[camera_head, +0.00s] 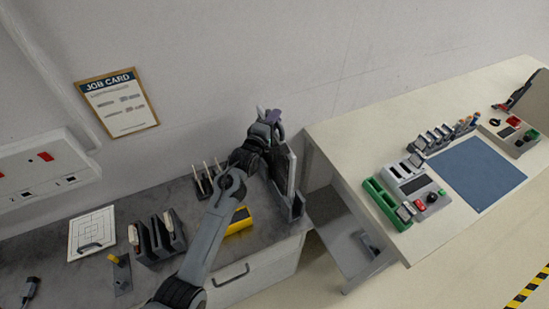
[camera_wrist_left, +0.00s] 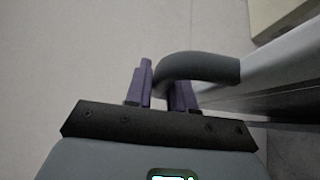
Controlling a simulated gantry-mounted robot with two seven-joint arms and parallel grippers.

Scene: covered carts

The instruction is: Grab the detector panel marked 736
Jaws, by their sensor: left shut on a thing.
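My left gripper (camera_head: 269,116) is at the back right of the dark-topped cart (camera_head: 60,265). A flat grey panel (camera_head: 291,172) stands upright on edge beside it, at the cart's right end, partly hidden by my arm. In the left wrist view, the purple fingers of my left gripper (camera_wrist_left: 160,90) are shut on a curved dark grey handle (camera_wrist_left: 205,67). The handle joins a pale grey panel edge (camera_wrist_left: 275,75) at the right. No number is readable on the panel. A dark holder (camera_head: 297,207) shows at the panel's foot. My right gripper is not in view.
A yellow item (camera_head: 239,221), a dark slotted rack (camera_head: 158,240) and a white diagram sheet (camera_head: 92,233) lie along the cart. At the right, a pale bench (camera_head: 345,135) carries a blue mat (camera_head: 475,173) and control boxes. A gap separates cart and bench.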

